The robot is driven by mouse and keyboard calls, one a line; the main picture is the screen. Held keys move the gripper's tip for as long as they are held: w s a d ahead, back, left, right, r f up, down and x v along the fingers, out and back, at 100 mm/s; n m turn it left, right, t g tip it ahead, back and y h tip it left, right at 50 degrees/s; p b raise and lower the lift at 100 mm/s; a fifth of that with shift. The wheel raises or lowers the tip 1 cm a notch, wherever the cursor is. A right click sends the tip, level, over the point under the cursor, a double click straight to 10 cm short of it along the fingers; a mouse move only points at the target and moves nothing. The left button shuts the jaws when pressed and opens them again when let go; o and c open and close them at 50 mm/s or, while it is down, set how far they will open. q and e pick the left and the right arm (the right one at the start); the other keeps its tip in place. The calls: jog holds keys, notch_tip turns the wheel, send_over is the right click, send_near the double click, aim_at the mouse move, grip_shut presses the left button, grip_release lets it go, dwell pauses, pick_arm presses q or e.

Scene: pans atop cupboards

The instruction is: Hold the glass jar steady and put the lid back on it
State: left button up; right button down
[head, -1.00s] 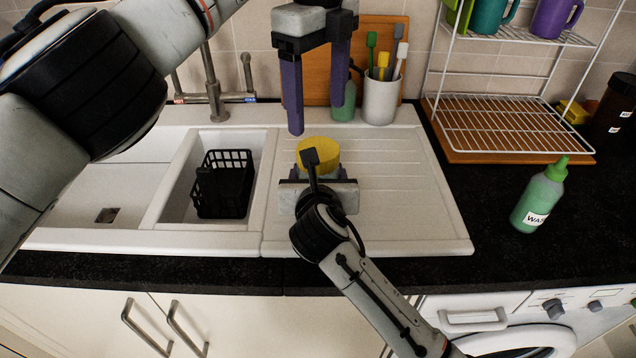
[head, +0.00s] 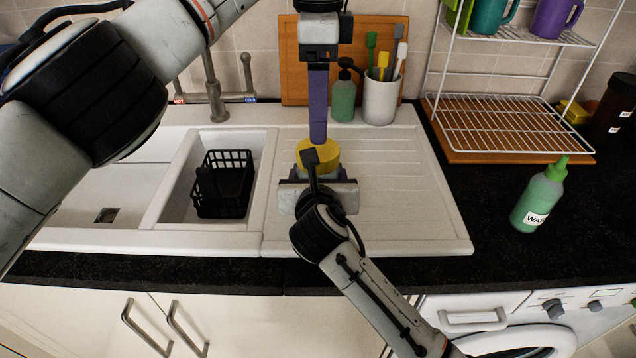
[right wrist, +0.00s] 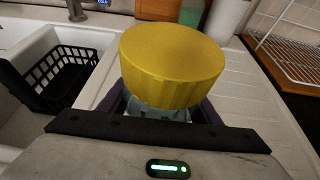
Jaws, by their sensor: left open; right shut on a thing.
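The yellow lid (head: 323,158) sits on top of the glass jar, which stands on the sink's drainboard. In the right wrist view the lid (right wrist: 172,62) looks level, with a little of the clear jar (right wrist: 160,110) showing beneath it. Whether it is fully seated I cannot tell. My right gripper (head: 318,178) is shut around the jar below the lid, with a purple finger on each side. My left gripper (head: 318,140) is open and points down just above the lid. Its fingers line up edge-on, so one hides the other. Contact with the lid cannot be told.
The sink with a black basket (head: 224,183) is at left. Behind stand a green soap bottle (head: 343,98), a white brush cup (head: 380,100) and a wooden board (head: 290,62). A wire rack (head: 505,110) and green bottle (head: 540,198) are at right. The drainboard's right part is clear.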

aim_at(318, 148)
pick_arm(q)
notch_tip(318, 148, down, 7)
jog(key=shift+f, duration=0.1)
dwell(0.3)
